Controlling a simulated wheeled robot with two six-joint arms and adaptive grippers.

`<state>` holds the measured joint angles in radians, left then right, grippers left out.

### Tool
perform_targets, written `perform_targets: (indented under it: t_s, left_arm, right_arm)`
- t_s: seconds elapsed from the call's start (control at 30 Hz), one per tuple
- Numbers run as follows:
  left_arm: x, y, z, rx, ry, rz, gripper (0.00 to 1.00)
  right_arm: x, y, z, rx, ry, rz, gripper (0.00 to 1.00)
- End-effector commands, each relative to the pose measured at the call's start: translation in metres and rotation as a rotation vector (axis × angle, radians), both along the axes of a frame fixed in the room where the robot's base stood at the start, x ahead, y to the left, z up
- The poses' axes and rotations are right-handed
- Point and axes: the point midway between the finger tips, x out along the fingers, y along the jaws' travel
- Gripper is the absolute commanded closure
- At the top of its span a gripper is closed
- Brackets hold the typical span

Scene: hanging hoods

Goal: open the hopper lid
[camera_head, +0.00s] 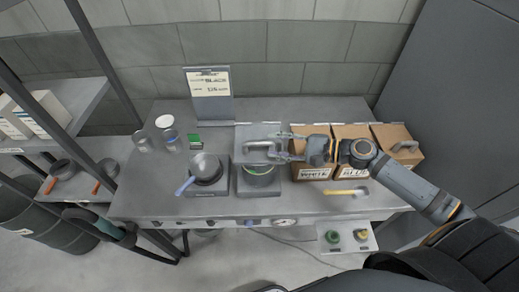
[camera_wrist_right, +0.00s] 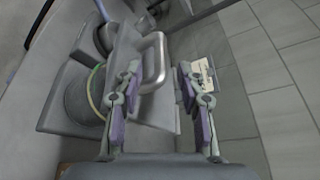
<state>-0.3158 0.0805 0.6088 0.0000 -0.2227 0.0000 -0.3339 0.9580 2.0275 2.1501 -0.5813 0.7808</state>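A flat grey lid plate (camera_head: 243,133) with a silver loop handle (camera_head: 262,155) stands over the back of a round dark hopper (camera_head: 260,178) on the table. Part of the hopper's round top shows in front of the plate; the plate's exact angle is hard to tell. My right gripper (camera_head: 284,147) comes in from the right at the handle. In the right wrist view the open fingers (camera_wrist_right: 158,90) have the handle (camera_wrist_right: 157,58) between them, nearer the left finger. Contact is not clear. The hopper's ringed round body (camera_wrist_right: 85,95) shows at left. My left gripper is out of view.
A pan (camera_head: 206,170) sits on a unit left of the hopper. Jars (camera_head: 164,122) and a sign (camera_head: 209,95) stand behind it. Labelled cardboard boxes (camera_head: 355,134) stand under and beside my right arm. A yellow-handled tool (camera_head: 347,191) lies in front of them.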

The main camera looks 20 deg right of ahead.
Motion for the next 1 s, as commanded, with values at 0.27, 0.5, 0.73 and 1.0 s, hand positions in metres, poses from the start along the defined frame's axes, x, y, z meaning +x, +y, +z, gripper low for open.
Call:
perform_targets:
  t_s: [0.27,0.5,0.73,1.0]
  left_arm:
    - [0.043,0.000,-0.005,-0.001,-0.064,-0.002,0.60]
    - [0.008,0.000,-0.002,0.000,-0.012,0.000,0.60]
    - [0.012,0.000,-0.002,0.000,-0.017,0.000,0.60]
    - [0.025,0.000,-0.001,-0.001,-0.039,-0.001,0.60]
  right_arm:
    - [0.021,0.027,-0.005,0.008,0.000,-0.006,0.61]
    - [0.032,0.042,-0.010,0.003,0.000,-0.004,0.61]
    - [0.034,0.045,-0.012,-0.001,0.002,-0.004,0.61]
    - [0.034,0.045,-0.012,-0.002,0.003,-0.003,0.80]
